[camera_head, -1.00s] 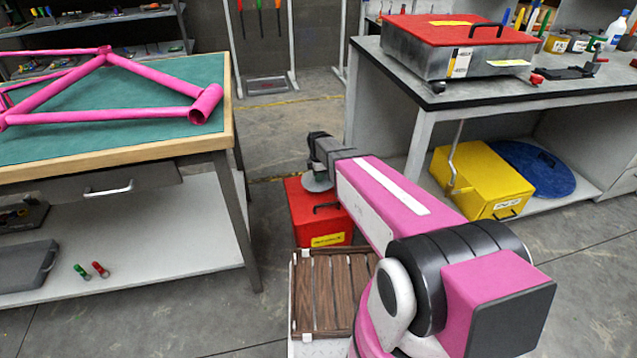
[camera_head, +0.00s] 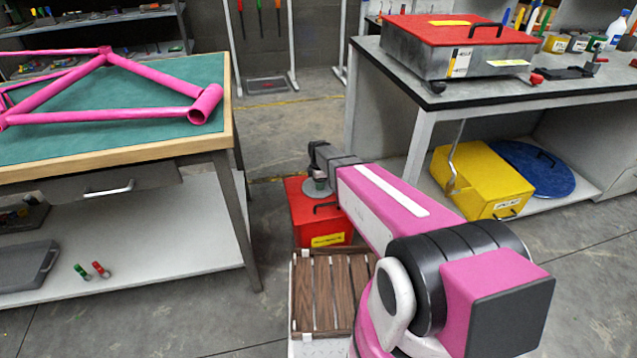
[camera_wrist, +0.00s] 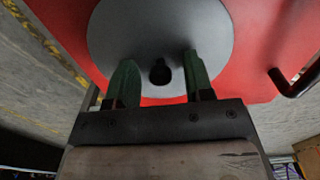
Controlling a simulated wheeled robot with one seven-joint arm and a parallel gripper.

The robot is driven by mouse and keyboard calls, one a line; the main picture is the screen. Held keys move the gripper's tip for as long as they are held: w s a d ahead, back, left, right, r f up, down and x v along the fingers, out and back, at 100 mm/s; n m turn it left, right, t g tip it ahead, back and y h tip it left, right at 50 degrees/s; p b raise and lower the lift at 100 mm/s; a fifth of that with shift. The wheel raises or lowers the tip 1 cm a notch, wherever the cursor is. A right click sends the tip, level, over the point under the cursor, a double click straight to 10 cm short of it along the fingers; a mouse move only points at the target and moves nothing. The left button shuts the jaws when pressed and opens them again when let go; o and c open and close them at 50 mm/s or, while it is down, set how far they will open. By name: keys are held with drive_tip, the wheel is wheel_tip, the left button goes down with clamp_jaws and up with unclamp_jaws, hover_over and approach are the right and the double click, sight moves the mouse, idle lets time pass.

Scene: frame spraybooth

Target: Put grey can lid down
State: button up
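The grey can lid (camera_wrist: 160,30) is a round disc with a black knob. It lies over the top of a red box (camera_wrist: 275,35) in the wrist view. My gripper (camera_wrist: 160,80) is open, with one green finger on each side of the knob and a gap on both sides. In the head view the lid (camera_head: 318,191) shows small and partly hidden under my gripper (camera_head: 320,178), above the red box (camera_head: 318,225) with its yellow label. I cannot tell whether the lid lies fully flat.
A wooden slatted crate (camera_head: 330,280) stands in front of the red box. A workbench with a pink frame (camera_head: 120,116) is at left. A grey bench with a red-lidded metal case (camera_head: 458,55) is at right, with a yellow box (camera_head: 480,180) and blue disc (camera_head: 535,168) below.

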wheel_tip(320, 180, up, 12)
drive_tip(key=s+d+r+m, duration=0.2)
drive_tip(key=s+d+m, duration=0.5)
drive_tip(key=s+m, duration=0.3)
drive_tip(key=s+d+r+m, duration=0.2)
drive_tip(key=s+d+m, duration=0.5)
drive_tip(key=s+m, duration=0.3)
drive_tip(key=shift+s, duration=0.95)
drive_tip(key=shift+r, duration=0.1)
